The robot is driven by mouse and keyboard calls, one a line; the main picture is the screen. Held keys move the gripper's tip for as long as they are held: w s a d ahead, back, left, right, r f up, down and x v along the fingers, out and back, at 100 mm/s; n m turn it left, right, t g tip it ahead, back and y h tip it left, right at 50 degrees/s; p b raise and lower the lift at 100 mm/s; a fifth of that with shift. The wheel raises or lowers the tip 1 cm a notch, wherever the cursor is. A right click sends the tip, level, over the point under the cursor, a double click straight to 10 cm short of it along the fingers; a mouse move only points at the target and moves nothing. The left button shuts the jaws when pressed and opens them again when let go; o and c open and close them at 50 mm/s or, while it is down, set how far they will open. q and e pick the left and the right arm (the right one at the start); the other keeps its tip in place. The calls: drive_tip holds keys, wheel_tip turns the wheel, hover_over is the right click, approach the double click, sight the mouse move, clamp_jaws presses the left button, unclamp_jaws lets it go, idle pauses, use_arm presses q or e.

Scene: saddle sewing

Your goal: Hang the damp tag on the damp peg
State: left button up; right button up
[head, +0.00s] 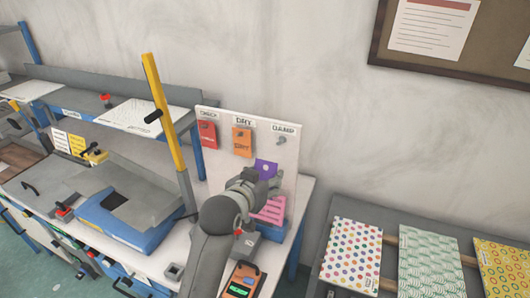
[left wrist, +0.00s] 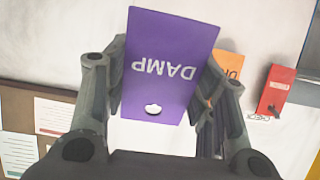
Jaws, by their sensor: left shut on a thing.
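The purple damp tag (left wrist: 172,62) is held between the fingers of my left gripper (left wrist: 165,85); its DAMP lettering is upside down in the left wrist view and a hole shows near its lower edge. In the head view the tag (head: 265,168) is in front of the white peg board (head: 292,150), below the damp peg (head: 281,140). The damp peg is under the DAMP label at the board's right and is bare. The tag is apart from the peg in the picture. My right gripper is not in view.
A red tag (head: 207,133) and an orange tag (head: 242,142) hang on the board's other pegs. A pink slotted thing (head: 270,210) stands below. An orange handheld device (head: 242,281) lies at the bench's front. A yellow post (head: 164,110) rises left of the board.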

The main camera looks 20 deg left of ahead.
sight(282, 151)
use_arm(q)
drive_tip(key=shift+w+r, duration=0.2)
drive_tip(key=shift+r, duration=0.3)
drive_tip(key=shift+w+r, duration=0.2)
drive_tip(key=shift+r, duration=0.25)
drive_tip(key=shift+w+d+r, duration=0.1)
drive_tip(key=shift+r, duration=0.05)
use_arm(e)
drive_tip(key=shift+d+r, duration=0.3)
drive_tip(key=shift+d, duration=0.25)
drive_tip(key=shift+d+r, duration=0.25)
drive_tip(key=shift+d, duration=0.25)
use_arm(q)
drive_tip(key=w, duration=0.8)
drive_tip(key=shift+d+f, duration=0.1)
drive_tip(key=shift+f, duration=0.2)
drive_tip(key=shift+w+f, duration=0.35)
drive_tip(key=shift+w, duration=0.3)
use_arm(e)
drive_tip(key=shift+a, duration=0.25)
